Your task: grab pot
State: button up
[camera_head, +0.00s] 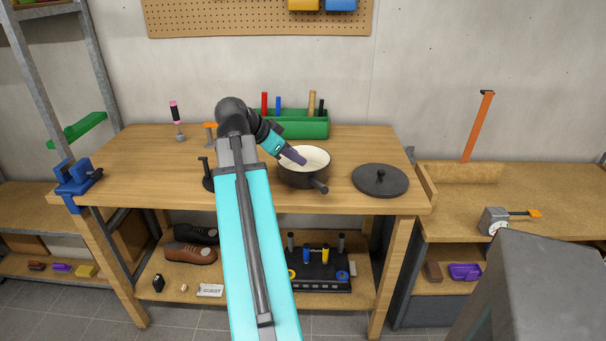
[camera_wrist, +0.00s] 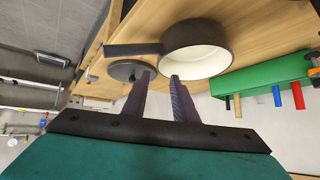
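The pot (camera_head: 302,178) is dark outside and pale inside, and stands upright on the wooden workbench with its short dark handle pointing to the front right. My gripper (camera_head: 300,159) overlaps the pot's mouth from the upper left in the head view. In the wrist view the pot (camera_wrist: 196,39) appears tipped over by the camera angle, with its handle to the left. There my gripper (camera_wrist: 161,77) has its two fingers apart with a clear gap, tips close to the pot's rim. I cannot tell whether either finger touches the pot.
A dark round lid (camera_head: 380,182) lies to the right of the pot. A green tool box (camera_head: 300,128) with several upright handles stands behind it. A dark stand (camera_head: 207,177) is left of my arm.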

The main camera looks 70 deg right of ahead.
aim_at(317, 171)
jog(key=shift+w, duration=0.1)
jog(key=p+x, duration=0.1)
jog(key=x, duration=0.7)
jog(key=shift+f, duration=0.2)
jog(key=shift+d, duration=0.25)
jog(key=shift+p+x, duration=0.65)
jog(key=shift+x, duration=1.9)
jog(key=shift+a, duration=0.1)
grip_shut()
